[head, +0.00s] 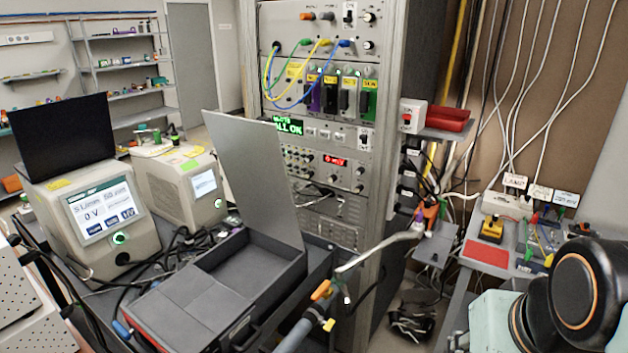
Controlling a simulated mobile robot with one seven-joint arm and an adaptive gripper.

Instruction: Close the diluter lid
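A dark grey case (272,253) stands open on the bench at centre. Its flat grey lid (262,170) stands nearly upright, leaning slightly. Left of it, a beige instrument (132,250) with a lit screen reading 0 V has a black panel (63,137) raised at its back. No label tells me which of these is the diluter. Part of my arm (575,297) shows at the lower right, well apart from both. My gripper is out of view.
A second beige instrument (180,187) stands behind the first. A tall rack (330,110) with coloured cables is behind the case. A metal pipe with an orange-handled valve (322,291) rises at the case's front right. Loose cables lie on the bench. A side table (487,255) is at right.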

